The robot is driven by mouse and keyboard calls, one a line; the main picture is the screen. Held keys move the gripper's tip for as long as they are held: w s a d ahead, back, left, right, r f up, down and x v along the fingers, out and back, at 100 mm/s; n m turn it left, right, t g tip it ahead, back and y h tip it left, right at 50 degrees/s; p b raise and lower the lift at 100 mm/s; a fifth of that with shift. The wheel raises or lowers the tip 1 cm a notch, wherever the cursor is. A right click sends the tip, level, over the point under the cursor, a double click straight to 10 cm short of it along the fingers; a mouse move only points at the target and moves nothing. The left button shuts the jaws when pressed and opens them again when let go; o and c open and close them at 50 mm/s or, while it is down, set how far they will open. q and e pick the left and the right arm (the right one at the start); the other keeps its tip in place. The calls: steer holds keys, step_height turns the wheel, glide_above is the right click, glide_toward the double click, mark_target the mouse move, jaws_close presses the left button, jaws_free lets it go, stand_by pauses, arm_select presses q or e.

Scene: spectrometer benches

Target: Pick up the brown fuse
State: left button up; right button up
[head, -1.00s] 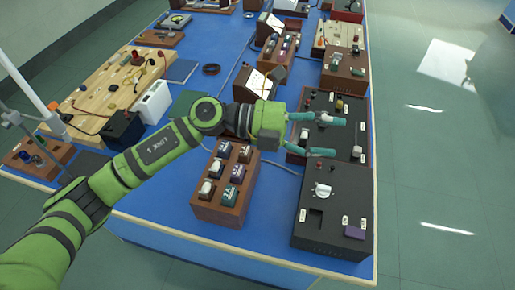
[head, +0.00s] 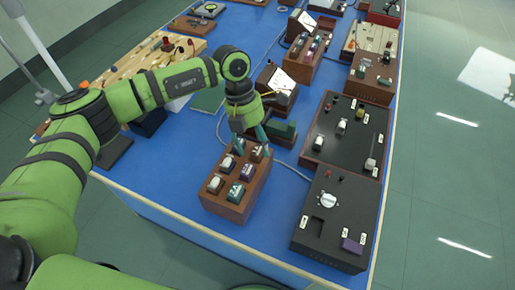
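A wooden fuse block (head: 240,206) stands on the blue bench, holding several fuses in two columns. A brownish fuse (head: 257,154) sits at its far right corner, partly hidden by my gripper; its colour is hard to make out at this size. My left gripper (head: 262,142) points down over the far end of the block, with a teal finger close to that fuse. My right gripper is not in view.
A black panel box (head: 330,235) with a white knob stands to the right of the block, with another black panel (head: 345,148) behind it. A wooden stand with a white dial (head: 282,82) is close behind my gripper. Blue bench surface (head: 170,185) is free to the left.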

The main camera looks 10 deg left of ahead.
mark_target(260, 151)
arm_select(q)
steer(key=shift+x, duration=0.8)
steer(key=c, duration=1.1)
steer(key=shift+c, duration=0.4)
steer(key=shift+r, duration=0.1)
steer(key=shift+r, duration=0.25)
steer(key=r+b, duration=0.1)
steer(key=r, duration=0.1)
steer(key=d+r+b, duration=0.1)
steer(key=shift+s+r, duration=0.2)
steer(key=shift+r, duration=0.15)
jaws_close()
steer(key=s+d+r+b, duration=0.2)
steer(key=s+d+r, duration=0.1)
steer(key=d+r, duration=0.6)
steer(key=shift+d+r, duration=0.35)
steer(key=shift+d, duration=0.2)
